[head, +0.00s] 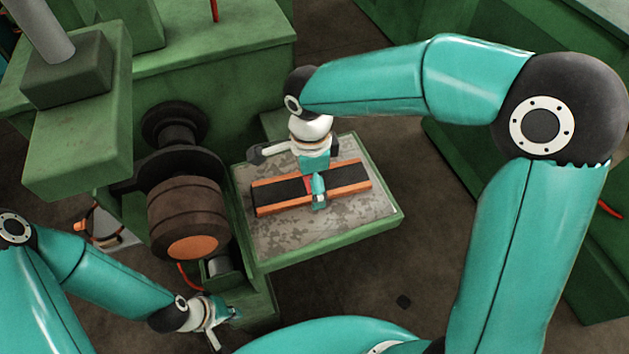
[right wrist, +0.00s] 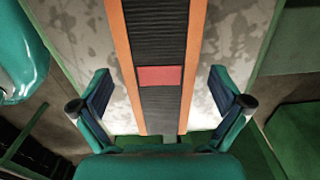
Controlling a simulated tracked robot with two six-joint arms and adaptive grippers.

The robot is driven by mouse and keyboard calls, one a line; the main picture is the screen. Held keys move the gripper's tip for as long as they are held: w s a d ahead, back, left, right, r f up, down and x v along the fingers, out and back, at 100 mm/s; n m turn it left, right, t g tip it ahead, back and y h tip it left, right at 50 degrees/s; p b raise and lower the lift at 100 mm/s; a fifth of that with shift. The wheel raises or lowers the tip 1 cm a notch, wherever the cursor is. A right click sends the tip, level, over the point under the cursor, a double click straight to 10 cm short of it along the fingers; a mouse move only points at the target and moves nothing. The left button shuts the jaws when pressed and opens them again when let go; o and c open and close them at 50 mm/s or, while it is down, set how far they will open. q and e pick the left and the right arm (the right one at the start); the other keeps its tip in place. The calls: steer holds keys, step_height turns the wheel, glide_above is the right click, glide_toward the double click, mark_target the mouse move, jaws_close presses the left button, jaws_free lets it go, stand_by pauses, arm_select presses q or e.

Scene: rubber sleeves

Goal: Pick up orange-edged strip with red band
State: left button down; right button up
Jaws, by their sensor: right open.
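The strip (head: 268,195) is black and ribbed, with orange long edges and a red band (right wrist: 160,76) across it. It lies flat on the grey tray (head: 290,235). My right gripper (head: 318,190) is above the strip at the red band and hides part of it. In the right wrist view my right gripper (right wrist: 161,92) is open, one finger on each side of the strip, with gaps to both orange edges. My left gripper (head: 222,322) is low at the left, away from the strip, with its fingers apart and nothing seen between them.
A dark roller with an orange end face (head: 192,247) stands left of the tray. Green machine blocks (head: 200,60) fill the back and left. The tray has a raised green rim (head: 335,240). Brown floor (head: 400,275) is open at the front right.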

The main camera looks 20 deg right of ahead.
steer(key=c, duration=1.2)
